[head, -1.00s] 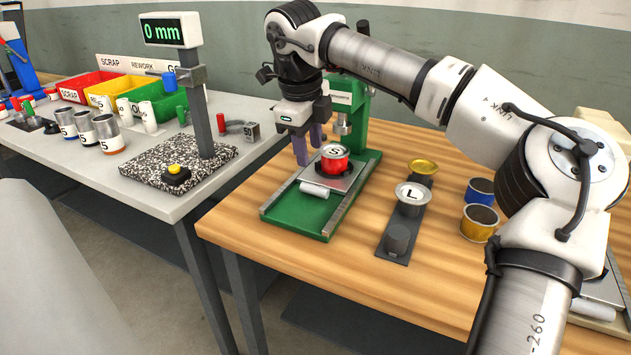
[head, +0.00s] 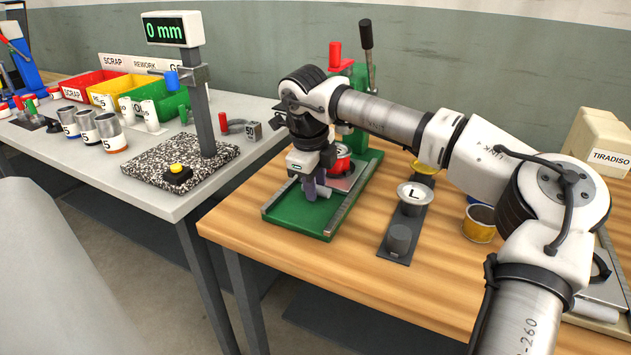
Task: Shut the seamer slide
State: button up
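The green seamer (head: 283,213) stands on the wooden table, its bed and metal rails running toward the table's front edge. Its slide plate (head: 347,183) lies between the rails and carries a red can (head: 342,166), partly hidden behind my gripper. The slide's grey front handle (head: 325,193) shows beside my fingers. My gripper (head: 310,190) points down low over the front of the slide, at the handle. Its fingers overlap in this view, so I cannot tell their spacing or whether they touch the handle.
The seamer's column and lever (head: 367,65) rise behind my gripper. To the right is a dark strip (head: 394,252) with a lid marked L (head: 411,192), and a yellow can (head: 479,222) beyond. The grey gauge table (head: 150,205) is at left. Wood in front is clear.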

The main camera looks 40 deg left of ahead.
grip_shut()
jog(key=shift+w+r, duration=0.15)
jog(key=shift+w, duration=0.1)
jog(key=w+p, duration=0.1)
jog(key=w+a, duration=0.1)
jog(key=w, duration=0.1)
jog(key=shift+w+p, duration=0.15)
jog(key=shift+p, duration=0.25)
jog(key=shift+o, duration=1.4)
grip_release()
notch_tip(320, 180, up, 13)
jog(key=s, duration=0.2)
jog(key=shift+s+d+r, duration=0.15)
jog(key=shift+s+d, duration=0.25)
jog(key=shift+s, duration=0.1)
